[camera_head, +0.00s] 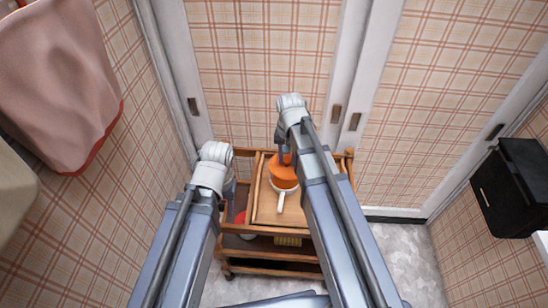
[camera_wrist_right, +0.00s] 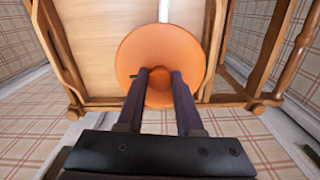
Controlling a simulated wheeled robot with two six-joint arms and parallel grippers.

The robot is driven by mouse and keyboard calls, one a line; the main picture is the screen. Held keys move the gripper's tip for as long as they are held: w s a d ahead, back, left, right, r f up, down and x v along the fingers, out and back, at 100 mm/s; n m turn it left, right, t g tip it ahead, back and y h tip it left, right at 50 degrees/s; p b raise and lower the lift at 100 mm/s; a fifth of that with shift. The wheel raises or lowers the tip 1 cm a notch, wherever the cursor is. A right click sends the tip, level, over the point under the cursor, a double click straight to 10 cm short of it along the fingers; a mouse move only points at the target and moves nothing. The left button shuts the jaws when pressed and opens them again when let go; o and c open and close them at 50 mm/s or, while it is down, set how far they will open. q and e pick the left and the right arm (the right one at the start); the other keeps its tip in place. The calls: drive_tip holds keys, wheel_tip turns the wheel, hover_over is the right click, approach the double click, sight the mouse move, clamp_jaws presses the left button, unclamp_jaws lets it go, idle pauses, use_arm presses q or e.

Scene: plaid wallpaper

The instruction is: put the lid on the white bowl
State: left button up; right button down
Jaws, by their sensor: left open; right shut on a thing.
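An orange round lid (camera_head: 283,177) is over the white bowl (camera_head: 286,187) on the wooden cart's top. My right gripper (camera_head: 283,158) is shut on the lid's knob from above. In the right wrist view the lid (camera_wrist_right: 190,50) fills the middle, with the fingers of the right gripper (camera_wrist_right: 160,72) at its knob. The lid covers most of the bowl; the bowl's white handle (camera_wrist_right: 163,10) sticks out beyond it. I cannot tell whether the lid touches the rim. My left gripper (camera_head: 230,190) is open and empty, partly hidden, at the cart's left side.
The wooden cart (camera_head: 262,207) has a raised frame and a lower shelf. Plaid walls and sliding doors stand close behind. A black box (camera_head: 515,185) hangs at right; pink cloth (camera_head: 60,85) hangs at left.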

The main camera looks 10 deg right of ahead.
drive_tip(key=shift+w+a, duration=0.1)
drive_tip(key=shift+a, duration=0.05)
drive_tip(key=shift+f, duration=0.1)
wheel_tip(320, 180, down, 6)
drive_tip(key=b, duration=0.6)
drive_tip(key=shift+r, duration=0.2)
drive_tip(key=shift+f+b, duration=0.4)
drive_tip(key=shift+f, duration=0.05)
idle(1.4)
drive_tip(key=shift+c, duration=2.4)
unclamp_jaws()
drive_tip(key=shift+r, duration=0.1)
